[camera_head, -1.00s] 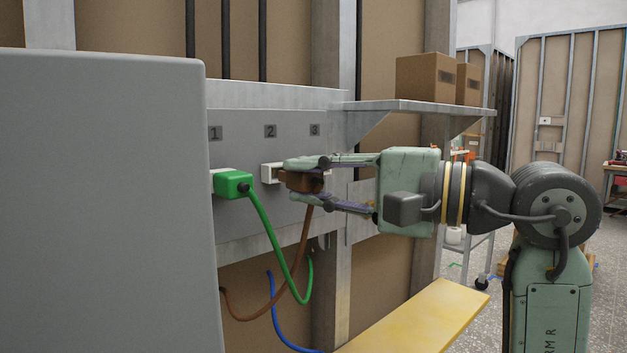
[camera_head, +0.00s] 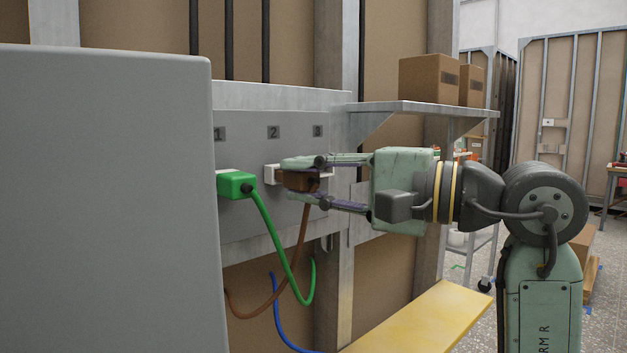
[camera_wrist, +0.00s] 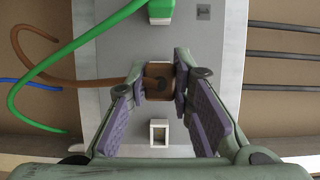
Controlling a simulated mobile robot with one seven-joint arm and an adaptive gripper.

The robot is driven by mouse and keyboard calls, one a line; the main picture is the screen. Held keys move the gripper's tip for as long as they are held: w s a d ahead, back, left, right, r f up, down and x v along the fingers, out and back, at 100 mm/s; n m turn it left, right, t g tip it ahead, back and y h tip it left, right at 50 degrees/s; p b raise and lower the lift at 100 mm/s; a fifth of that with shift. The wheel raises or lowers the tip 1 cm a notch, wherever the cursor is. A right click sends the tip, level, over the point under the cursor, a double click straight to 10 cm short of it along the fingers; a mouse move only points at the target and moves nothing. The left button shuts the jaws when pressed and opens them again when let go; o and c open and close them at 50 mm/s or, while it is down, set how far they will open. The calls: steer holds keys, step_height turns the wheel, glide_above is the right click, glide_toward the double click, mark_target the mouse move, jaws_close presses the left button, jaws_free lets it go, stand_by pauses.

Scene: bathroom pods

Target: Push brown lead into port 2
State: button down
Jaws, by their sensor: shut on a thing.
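The brown plug (camera_head: 297,181) is in front of port 2's white socket (camera_head: 271,174) on the grey panel, and its brown lead hangs down. My gripper (camera_head: 303,180) is shut on the plug, with a finger on either side. In the wrist view, the brown plug (camera_wrist: 158,82) sits between the purple-padded fingertips (camera_wrist: 163,80) and hides port 2's socket.
The green plug (camera_head: 236,185) is in port 1. Port 3's socket (camera_wrist: 159,133) is empty. A blue lead (camera_head: 279,314) hangs below. A large grey box (camera_head: 105,200) blocks the left; a shelf bracket (camera_head: 375,127) is above right.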

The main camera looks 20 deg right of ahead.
steer(key=shift+w+a, duration=0.25)
steer(key=shift+w, duration=0.45)
steer(key=c, duration=1.3)
jaws_free()
steer(key=shift+c, duration=0.2)
steer(key=v, duration=1.2)
